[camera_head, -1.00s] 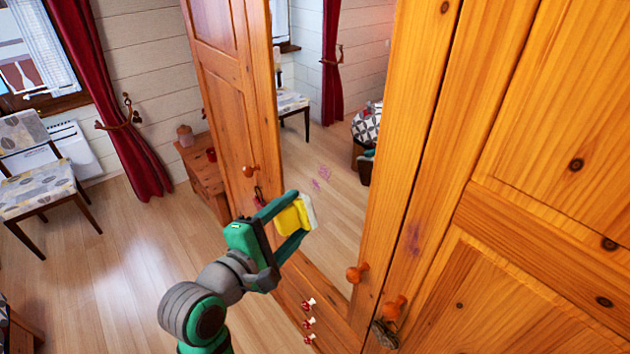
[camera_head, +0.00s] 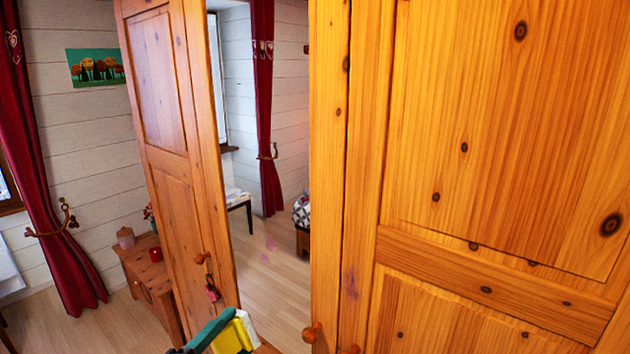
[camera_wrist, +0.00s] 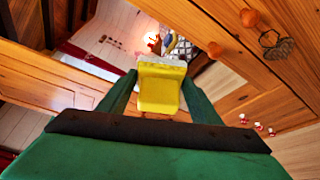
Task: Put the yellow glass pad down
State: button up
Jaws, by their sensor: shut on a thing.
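The yellow glass pad (camera_wrist: 160,90) is a yellow block with a pale layer on one side. It sits between the two green fingers of my gripper (camera_wrist: 158,95) in the wrist view, and the fingers are shut on it. In the head view the pad (camera_head: 232,336) shows at the bottom edge, held in my gripper (camera_head: 222,335), which is mostly cut off there. The pad is in the air in front of the wardrobe's mirror (camera_head: 272,268). Faint purple smudges show on the mirror and on the wooden frame to its right.
The wooden wardrobe (camera_head: 500,150) fills the right side, with round knobs (camera_head: 312,332) sticking out. A red curtain (camera_head: 45,160) hangs by the wall.

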jog(key=shift+s+d+f, duration=0.1)
jog(key=shift+d+f, duration=0.15)
jog(key=shift+f, duration=0.4)
jog(key=shift+s+d+f, duration=0.1)
jog(key=shift+d+f, duration=0.1)
jog(key=shift+f, duration=0.45)
jog(key=w+d+f+n+y, duration=0.1)
jog(key=d+f, duration=0.3)
jog(key=f, duration=0.9)
jog(key=w+d+f+n+y, duration=0.1)
jog(key=d+f, duration=0.4)
jog(key=f, duration=0.9)
jog(key=w+d+f+n+y, duration=0.1)
jog(key=d+f, duration=0.4)
jog(key=f, duration=0.9)
jog(key=shift+w+n+t+y, duration=0.3)
jog(key=shift+w+t+y, duration=0.1)
jog(key=shift+y, duration=0.5)
jog(key=shift+s+d, duration=0.1)
jog(key=shift+d, duration=0.05)
jog(key=s+f, duration=0.5)
jog(key=f, duration=0.1)
jog(key=shift+f, duration=0.2)
